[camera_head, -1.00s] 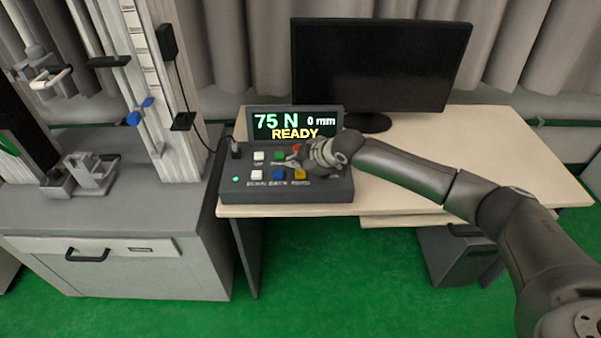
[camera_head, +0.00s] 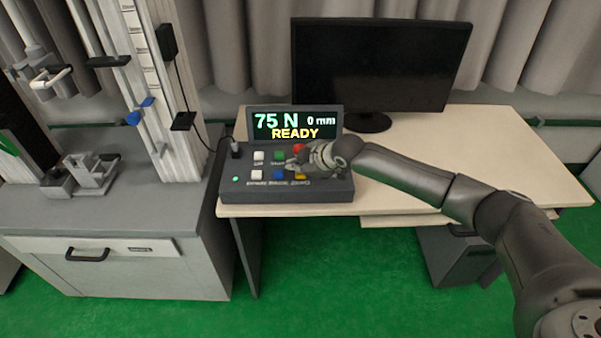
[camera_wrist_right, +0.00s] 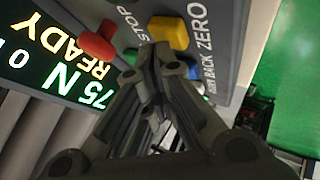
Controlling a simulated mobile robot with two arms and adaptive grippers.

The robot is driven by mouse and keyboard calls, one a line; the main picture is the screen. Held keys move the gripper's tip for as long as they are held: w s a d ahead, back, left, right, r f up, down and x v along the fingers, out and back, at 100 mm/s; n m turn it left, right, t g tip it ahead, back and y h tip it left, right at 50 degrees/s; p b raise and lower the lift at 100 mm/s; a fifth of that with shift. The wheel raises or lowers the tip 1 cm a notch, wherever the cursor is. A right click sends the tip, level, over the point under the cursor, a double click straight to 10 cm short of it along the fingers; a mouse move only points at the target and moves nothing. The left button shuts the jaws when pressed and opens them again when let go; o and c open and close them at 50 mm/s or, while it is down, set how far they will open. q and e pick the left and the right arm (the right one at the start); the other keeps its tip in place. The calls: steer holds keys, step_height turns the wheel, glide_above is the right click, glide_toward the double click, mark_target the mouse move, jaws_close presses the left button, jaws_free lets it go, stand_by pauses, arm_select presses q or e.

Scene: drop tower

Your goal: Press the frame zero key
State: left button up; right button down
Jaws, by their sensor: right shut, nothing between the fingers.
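The control box (camera_head: 235,190) stands on the desk, its display (camera_head: 290,124) reading 75 N, 0 mm, READY. The yellow key (camera_head: 300,177), front right of the box, is partly hidden by my right gripper (camera_head: 291,164) in the head view. In the right wrist view this yellow key (camera_wrist_right: 168,32) shows beside the word ZERO. My right gripper (camera_wrist_right: 163,60) is shut and empty, its tips over the key panel close to the yellow key. I cannot tell whether they touch anything. My left gripper is not in view.
A monitor (camera_head: 375,65) stands behind right. The drop tower (camera_head: 155,90) stands at left. The desk's right side (camera_head: 500,165) is clear.

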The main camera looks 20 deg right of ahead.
mark_target(298, 175)
steer(key=shift+f, duration=0.35)
stand_by(0.4)
steer(key=shift+r+p, duration=0.95)
steer(key=shift+r, duration=0.05)
step_height(298, 175, up, 5)
steer(key=p, duration=0.5)
